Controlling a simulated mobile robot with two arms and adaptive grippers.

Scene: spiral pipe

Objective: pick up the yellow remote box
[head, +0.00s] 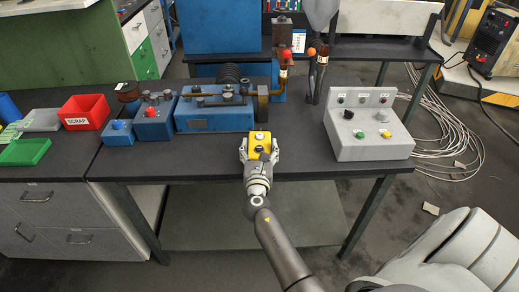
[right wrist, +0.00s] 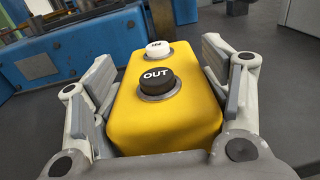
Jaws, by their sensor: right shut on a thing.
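The yellow remote box (head: 260,141) is near the front edge of the dark table, between the fingers of my right gripper (head: 259,152). In the right wrist view the yellow remote box (right wrist: 165,122) fills the middle, with a black button marked OUT and a white button behind it. The fingers of my right gripper (right wrist: 158,85) stand on both sides of it, shut on it. Whether its underside touches the table cannot be told. My left gripper is not in view.
A grey control panel (head: 365,146) stands to the right on the table. A blue machine (head: 215,117) and blue button boxes (head: 154,122) stand behind and left. A red SCRAP bin (head: 84,111) and a green tray (head: 24,152) are far left. Bare table lies right of the gripper.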

